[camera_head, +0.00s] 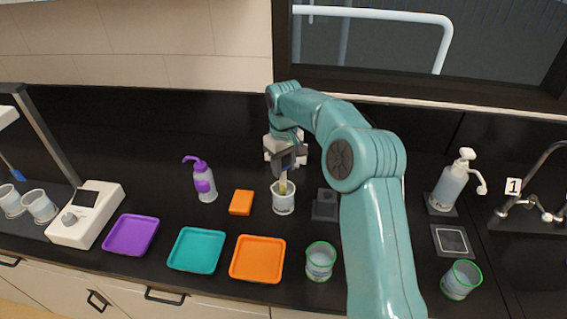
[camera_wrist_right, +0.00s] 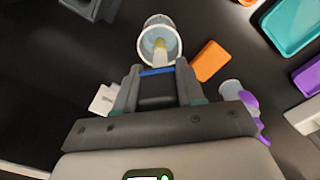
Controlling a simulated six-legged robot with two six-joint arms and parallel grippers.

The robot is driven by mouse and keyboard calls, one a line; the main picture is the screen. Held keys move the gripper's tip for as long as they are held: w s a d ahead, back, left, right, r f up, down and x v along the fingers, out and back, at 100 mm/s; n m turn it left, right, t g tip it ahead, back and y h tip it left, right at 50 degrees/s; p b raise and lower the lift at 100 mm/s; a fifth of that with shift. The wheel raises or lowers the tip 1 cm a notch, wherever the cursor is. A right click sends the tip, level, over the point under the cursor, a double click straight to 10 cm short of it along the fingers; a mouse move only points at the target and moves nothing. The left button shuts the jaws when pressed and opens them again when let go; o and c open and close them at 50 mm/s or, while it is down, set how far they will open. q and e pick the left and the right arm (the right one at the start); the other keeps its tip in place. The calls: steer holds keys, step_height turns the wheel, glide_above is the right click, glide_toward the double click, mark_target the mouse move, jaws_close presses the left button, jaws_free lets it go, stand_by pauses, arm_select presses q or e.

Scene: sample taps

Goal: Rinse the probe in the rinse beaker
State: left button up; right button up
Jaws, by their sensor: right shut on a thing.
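My right gripper (camera_head: 287,160) is shut on the probe, which points down; its dark handle (camera_wrist_right: 156,92) shows between the fingers in the wrist view. The probe's pale yellowish lower part (camera_head: 283,184) reaches down to a clear beaker (camera_head: 284,204). In the wrist view the probe's tip (camera_wrist_right: 160,46) shows inside the mouth of this beaker (camera_wrist_right: 179,42). I cannot tell how deep the tip sits or whether it touches the glass. No label marks this as the rinse beaker. My left gripper is not in view.
An orange block (camera_head: 241,203) and purple wash bottle (camera_head: 203,181) stand left of the beaker. Purple (camera_head: 131,236), teal (camera_head: 196,250) and orange (camera_head: 258,259) trays lie in front. Green-rimmed beakers (camera_head: 320,262) (camera_head: 461,280), a pump bottle (camera_head: 449,187) and a tap (camera_head: 525,195) are rightward.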

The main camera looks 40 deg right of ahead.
mark_target(284, 180)
steer(key=shift+d+f+b, duration=0.1)
steer(key=shift+f+b, duration=1.45)
steer(key=shift+f, duration=1.1)
steer(key=shift+w+d+p, duration=0.2)
steer(key=shift+d+p, duration=0.1)
steer(key=shift+p, duration=0.4)
steer(key=shift+a, duration=0.15)
steer(key=shift+a, duration=0.4)
steer(key=shift+b, duration=0.3)
steer(key=shift+s+b, duration=0.3)
steer(key=shift+s, duration=0.2)
steer(key=shift+r, duration=0.1)
